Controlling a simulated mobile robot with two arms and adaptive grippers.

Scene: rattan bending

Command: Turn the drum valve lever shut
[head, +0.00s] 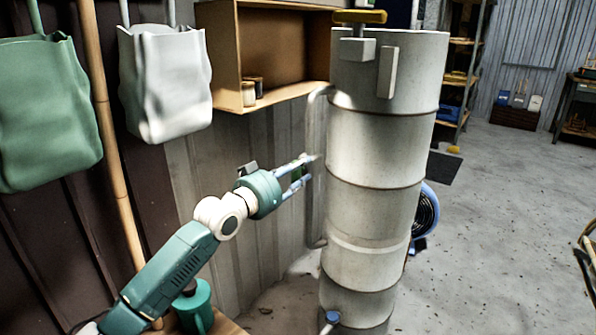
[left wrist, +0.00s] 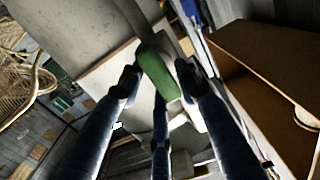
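The tall grey drum (head: 375,160) stands upright in the head view, with a bent pipe (head: 313,225) down its left side. A yellow handle (head: 360,16) sits on its top. My left gripper (head: 303,174) is at mid-height by the drum's left side, beside the pipe. A green rounded piece (left wrist: 160,75) lies between its fingertips in the left wrist view; it looks like a lever grip, but I cannot tell for sure. The fingers flank it closely; whether they touch it is unclear. My right gripper is not in view.
A brown wooden shelf box (head: 285,50) with small jars hangs behind the drum. White (head: 165,85) and green (head: 45,110) bags hang at left beside a bamboo pole (head: 108,130). A blue fan (head: 427,213) stands behind the drum. The floor at right is mostly clear.

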